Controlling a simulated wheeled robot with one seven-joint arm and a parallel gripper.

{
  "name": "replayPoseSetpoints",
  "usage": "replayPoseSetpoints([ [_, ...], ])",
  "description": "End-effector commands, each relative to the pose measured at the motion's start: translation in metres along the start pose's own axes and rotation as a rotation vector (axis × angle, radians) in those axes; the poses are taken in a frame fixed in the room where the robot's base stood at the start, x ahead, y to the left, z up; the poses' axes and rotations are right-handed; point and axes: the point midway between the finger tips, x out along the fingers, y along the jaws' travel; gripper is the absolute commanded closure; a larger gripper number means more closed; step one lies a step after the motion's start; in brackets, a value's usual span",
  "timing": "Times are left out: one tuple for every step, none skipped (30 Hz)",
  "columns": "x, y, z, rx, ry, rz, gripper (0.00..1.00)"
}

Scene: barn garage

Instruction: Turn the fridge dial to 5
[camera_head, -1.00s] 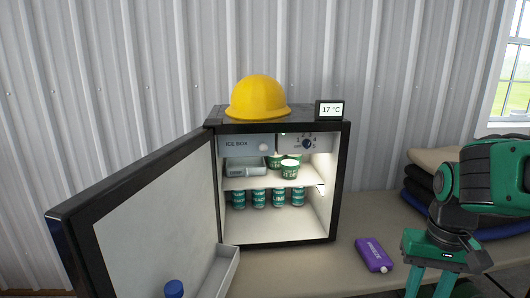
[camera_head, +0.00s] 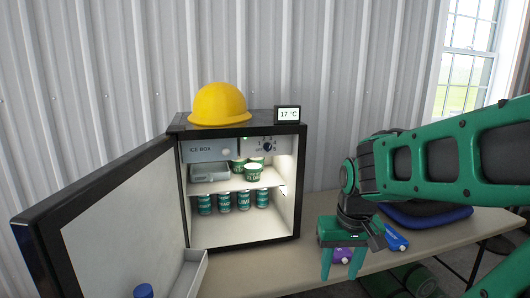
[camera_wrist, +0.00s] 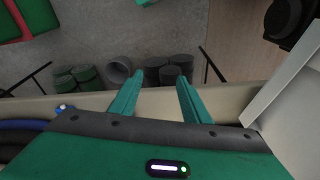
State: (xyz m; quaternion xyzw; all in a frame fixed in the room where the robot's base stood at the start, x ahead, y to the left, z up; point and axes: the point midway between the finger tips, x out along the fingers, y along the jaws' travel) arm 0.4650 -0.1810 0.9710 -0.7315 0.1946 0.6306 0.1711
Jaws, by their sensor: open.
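The small black fridge (camera_head: 302,190) stands on the table with its door (camera_head: 110,225) swung open to the left. The dial (camera_head: 267,147) is a small dark blue knob on the panel at the upper right inside, with numbers around it; its exact setting is too small to read. My gripper (camera_head: 342,268) is open and empty, pointing down in front and to the right of the fridge, apart from the dial. In the wrist view, my gripper's green fingers (camera_wrist: 160,82) are spread with nothing between them, over the table edge and floor.
A yellow hard hat (camera_head: 218,104) and a display reading 17 °C (camera_head: 288,114) sit on the fridge. Cans (camera_head: 243,200) and tubs (camera_head: 253,172) stand inside.

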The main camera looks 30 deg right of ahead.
Motion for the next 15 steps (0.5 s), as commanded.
replayPoseSetpoints([
  [0.005,-0.003,-0.021,-0.006,0.059,-0.003,0.57],
  [0.007,-0.005,-0.035,-0.011,0.105,-0.007,0.57],
  [0.008,-0.01,-0.054,-0.02,0.169,-0.012,0.57],
  [0.009,-0.013,-0.069,-0.024,0.217,-0.017,0.57],
  [0.008,-0.017,-0.084,-0.029,0.267,-0.022,0.57],
  [0.008,-0.022,-0.103,-0.036,0.331,-0.029,0.57],
  [0.006,-0.026,-0.117,-0.04,0.38,-0.035,0.57],
  [0.004,-0.03,-0.131,-0.045,0.429,-0.042,0.57],
  [0.002,-0.036,-0.149,-0.051,0.492,-0.052,0.57],
  [-0.002,-0.041,-0.162,-0.055,0.541,-0.061,0.57],
  [-0.005,-0.046,-0.174,-0.059,0.589,-0.07,0.57],
  [-0.01,-0.053,-0.191,-0.064,0.654,-0.083,0.57],
  [-0.015,-0.058,-0.202,-0.067,0.702,-0.092,0.57],
  [-0.02,-0.064,-0.213,-0.07,0.75,-0.103,0.57],
  [-0.026,-0.071,-0.227,-0.074,0.812,-0.118,0.57],
])
